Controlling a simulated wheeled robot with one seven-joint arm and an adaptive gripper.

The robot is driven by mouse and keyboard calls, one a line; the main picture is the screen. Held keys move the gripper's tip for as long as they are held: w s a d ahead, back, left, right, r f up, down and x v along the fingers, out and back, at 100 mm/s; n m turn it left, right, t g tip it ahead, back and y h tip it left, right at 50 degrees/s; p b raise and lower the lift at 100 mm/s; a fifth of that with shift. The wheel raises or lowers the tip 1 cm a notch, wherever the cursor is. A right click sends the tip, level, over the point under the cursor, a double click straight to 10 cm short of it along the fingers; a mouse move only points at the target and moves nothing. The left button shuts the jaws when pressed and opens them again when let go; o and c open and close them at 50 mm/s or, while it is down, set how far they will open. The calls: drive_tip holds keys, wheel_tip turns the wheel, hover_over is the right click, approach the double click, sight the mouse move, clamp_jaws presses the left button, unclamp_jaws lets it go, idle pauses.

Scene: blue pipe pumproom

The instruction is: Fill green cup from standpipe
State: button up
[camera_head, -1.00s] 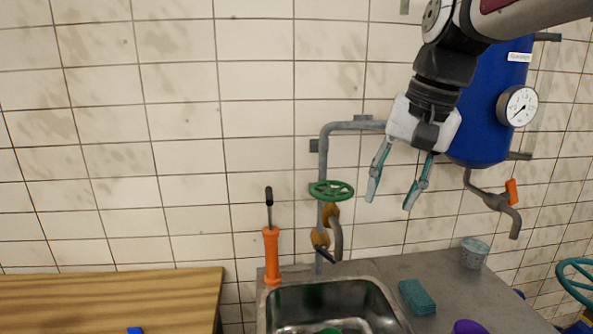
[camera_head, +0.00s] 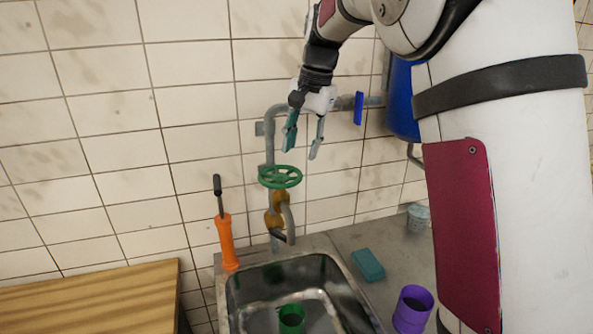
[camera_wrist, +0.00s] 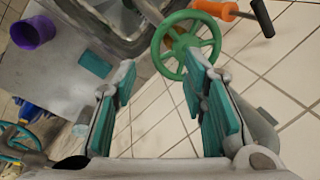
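The green cup (camera_head: 291,319) stands in the metal sink (camera_head: 345,300), below the standpipe spout (camera_head: 290,224). The standpipe (camera_head: 269,150) runs up the tiled wall and carries a green handwheel (camera_head: 280,176). My gripper (camera_head: 303,152) is open and empty, just above and slightly right of the handwheel. In the wrist view my gripper (camera_wrist: 162,80) has its teal-padded fingers wide apart, and the green handwheel (camera_wrist: 186,45) shows beyond the right finger. No contact between them is clear.
A purple cup (camera_head: 412,309), a teal sponge (camera_head: 368,265) and a speckled cup (camera_head: 418,217) stand on the counter right of the sink. An orange-handled tool (camera_head: 226,241) stands left of the standpipe. A wooden table (camera_head: 100,300) is at lower left. A blue lever (camera_head: 358,108) sits on the upper pipe.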

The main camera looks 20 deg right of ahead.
sight(295, 180)
drive_tip(key=f, duration=0.2)
drive_tip(key=f+p, duration=0.1)
drive_tip(key=f, duration=0.2)
drive_tip(key=w+a+f, duration=0.1)
drive_tip(key=f, duration=0.1)
drive_tip(key=shift+f, duration=0.35)
clamp_jaws()
drive_tip(key=shift+f, duration=0.1)
